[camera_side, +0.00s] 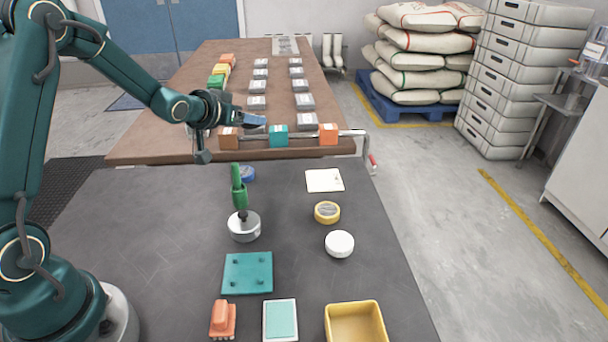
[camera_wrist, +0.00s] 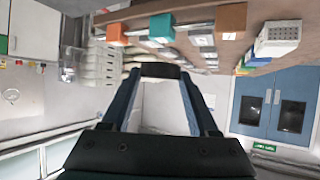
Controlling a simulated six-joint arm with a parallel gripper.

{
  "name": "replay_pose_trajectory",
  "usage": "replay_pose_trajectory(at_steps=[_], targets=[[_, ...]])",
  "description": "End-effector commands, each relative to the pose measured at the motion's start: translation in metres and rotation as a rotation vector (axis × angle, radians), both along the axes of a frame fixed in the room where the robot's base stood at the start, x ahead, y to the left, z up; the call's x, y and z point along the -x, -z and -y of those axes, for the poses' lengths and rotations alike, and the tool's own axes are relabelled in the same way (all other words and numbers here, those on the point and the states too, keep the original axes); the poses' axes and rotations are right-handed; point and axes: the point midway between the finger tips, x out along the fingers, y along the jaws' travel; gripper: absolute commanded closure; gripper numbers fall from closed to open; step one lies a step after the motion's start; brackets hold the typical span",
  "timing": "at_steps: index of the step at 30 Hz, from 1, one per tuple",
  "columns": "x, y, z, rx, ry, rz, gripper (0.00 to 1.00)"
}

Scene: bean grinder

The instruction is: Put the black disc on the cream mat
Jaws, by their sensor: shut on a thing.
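The cream mat (camera_side: 324,181) lies flat on the dark work table, right of centre at its far side, and nothing stands on it. My gripper (camera_side: 257,121) is raised in the air, pointing sideways to the right, to the left of the mat and above it. In the wrist view its two blue fingers are shut on a black piece, which looks like the black disc (camera_wrist: 160,71) seen edge-on. In the side view the disc is too small or hidden to make out. The mat cannot be made out in the wrist view.
A rail with brown, teal and orange blocks (camera_side: 278,135) runs behind my gripper.

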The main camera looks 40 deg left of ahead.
Motion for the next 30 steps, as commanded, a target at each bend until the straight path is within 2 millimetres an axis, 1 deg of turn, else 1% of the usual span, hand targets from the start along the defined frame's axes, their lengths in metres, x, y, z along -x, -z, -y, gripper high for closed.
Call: replay_pose_trajectory(at_steps=[1,6,11,14,24,27,30], targets=[[-0.003,0.002,0.009,0.001,0.005,-0.002,0.96],[-0.012,0.004,0.041,-0.001,0.059,0.001,0.96],[-0.017,0.009,0.060,0.003,0.088,0.001,0.96],[-0.023,0.018,0.072,0.003,0.089,-0.001,0.96],[-0.056,0.060,0.135,-0.001,0.091,-0.001,0.96],[-0.063,0.068,0.147,0.000,0.087,0.001,0.96],[-0.067,0.073,0.153,-0.001,0.085,0.003,0.96]])
